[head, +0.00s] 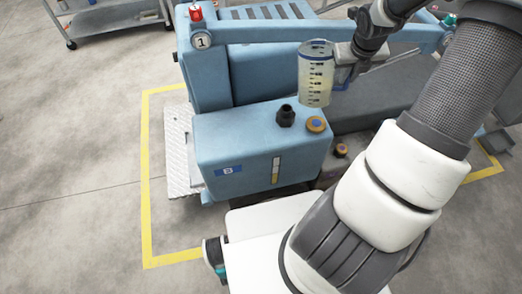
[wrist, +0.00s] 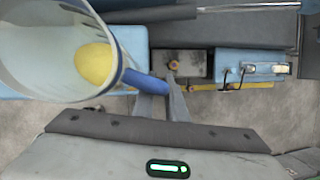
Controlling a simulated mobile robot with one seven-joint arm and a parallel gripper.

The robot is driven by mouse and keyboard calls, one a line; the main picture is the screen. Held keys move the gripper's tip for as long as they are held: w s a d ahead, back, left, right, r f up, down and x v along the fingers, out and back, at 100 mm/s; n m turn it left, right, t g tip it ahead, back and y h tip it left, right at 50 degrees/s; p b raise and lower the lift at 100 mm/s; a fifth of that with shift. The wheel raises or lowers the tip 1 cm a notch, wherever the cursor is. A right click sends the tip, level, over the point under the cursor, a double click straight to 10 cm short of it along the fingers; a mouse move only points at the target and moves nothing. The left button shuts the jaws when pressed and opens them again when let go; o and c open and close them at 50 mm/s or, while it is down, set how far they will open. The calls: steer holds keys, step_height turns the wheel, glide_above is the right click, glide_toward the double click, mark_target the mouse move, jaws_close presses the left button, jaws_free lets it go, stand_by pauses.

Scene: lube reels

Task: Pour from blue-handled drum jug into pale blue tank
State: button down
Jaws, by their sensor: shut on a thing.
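The clear drum jug (head: 316,80) has dark scale marks, a blue rim and a blue handle, which shows best in the wrist view (wrist: 147,82). Yellow liquid (wrist: 95,64) lies low inside it. My gripper (head: 345,74) is shut on the handle at the jug's right side; its grey fingers (wrist: 160,98) show in the wrist view. The jug is held about upright above the pale blue tank (head: 225,140), marked B. The tank's black filler neck (head: 286,115) stands on its top, below and left of the jug.
A sight gauge (head: 276,170) on the tank's front shows yellow low down. A larger blue machine body (head: 205,70) and a blue beam (head: 270,31) with a red-topped post stand behind. A grey cart (head: 115,18) is at back left. Floor at left is clear.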

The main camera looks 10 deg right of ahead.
steer(key=shift+w+r, duration=0.1)
steer(key=shift+w, duration=0.05)
steer(key=shift+r, duration=2.05)
steer(key=shift+a, duration=0.1)
